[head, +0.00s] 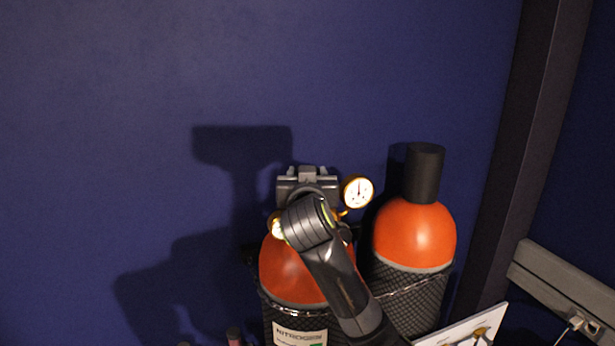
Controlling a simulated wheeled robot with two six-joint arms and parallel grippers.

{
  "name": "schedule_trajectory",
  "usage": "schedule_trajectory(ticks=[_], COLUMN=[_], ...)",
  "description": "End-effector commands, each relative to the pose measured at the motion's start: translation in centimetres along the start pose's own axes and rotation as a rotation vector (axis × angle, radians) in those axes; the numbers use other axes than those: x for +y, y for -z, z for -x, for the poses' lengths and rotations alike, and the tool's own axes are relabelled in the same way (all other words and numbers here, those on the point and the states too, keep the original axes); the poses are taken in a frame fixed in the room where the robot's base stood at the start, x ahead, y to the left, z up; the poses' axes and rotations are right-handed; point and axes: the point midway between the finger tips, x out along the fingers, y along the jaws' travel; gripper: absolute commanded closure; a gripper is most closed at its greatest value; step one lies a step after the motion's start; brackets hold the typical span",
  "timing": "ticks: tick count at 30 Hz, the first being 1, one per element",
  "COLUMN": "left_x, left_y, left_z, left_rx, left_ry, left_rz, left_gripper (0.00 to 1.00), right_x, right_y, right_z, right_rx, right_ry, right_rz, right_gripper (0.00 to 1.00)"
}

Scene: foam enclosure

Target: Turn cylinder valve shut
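An orange-topped cylinder (285,275) with a black mesh sleeve and a nitrogen label (299,335) stands against the blue wall. A brass gauge (357,192) shows at the right of its top, and part of a second gauge (278,228) shows at the left. My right arm comes up from the bottom right across this cylinder. My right gripper (308,177) is over the cylinder's top, between the gauges. The wrist hides the valve and any contact with it, and I cannot see whether the fingers are open or shut. My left gripper is out of view.
A second orange cylinder (413,235) with a black cap (424,172) stands close on the right. A chain (418,285) runs across it. A dark post (530,130), a grey wall rail (560,285) and a white board (470,330) are further right. The left side is open wall.

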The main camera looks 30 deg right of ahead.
Motion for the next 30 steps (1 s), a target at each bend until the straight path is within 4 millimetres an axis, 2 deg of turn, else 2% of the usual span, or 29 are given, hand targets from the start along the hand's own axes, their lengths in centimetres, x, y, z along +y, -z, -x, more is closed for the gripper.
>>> schedule_trajectory(ticks=[14,15,19,20,30], left_x=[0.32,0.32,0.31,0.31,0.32], left_y=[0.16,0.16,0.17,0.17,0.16], left_z=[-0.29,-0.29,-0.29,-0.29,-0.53], left_rx=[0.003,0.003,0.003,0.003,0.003], left_ry=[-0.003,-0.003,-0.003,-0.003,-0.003], left_rz=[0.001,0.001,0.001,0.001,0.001], left_gripper=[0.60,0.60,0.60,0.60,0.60], right_x=[-0.09,-0.09,-0.10,-0.10,-0.17], right_y=[0.12,0.12,0.11,0.10,-0.01], right_z=[0.08,0.08,0.08,0.08,0.42], right_rx=[0.002,0.002,0.001,0.001,0.001], right_ry=[-0.060,-0.060,-0.059,-0.059,-0.058], right_rz=[0.003,0.003,0.002,0.002,0.000], right_gripper=[0.74,0.49,0.32,0.30,0.30])
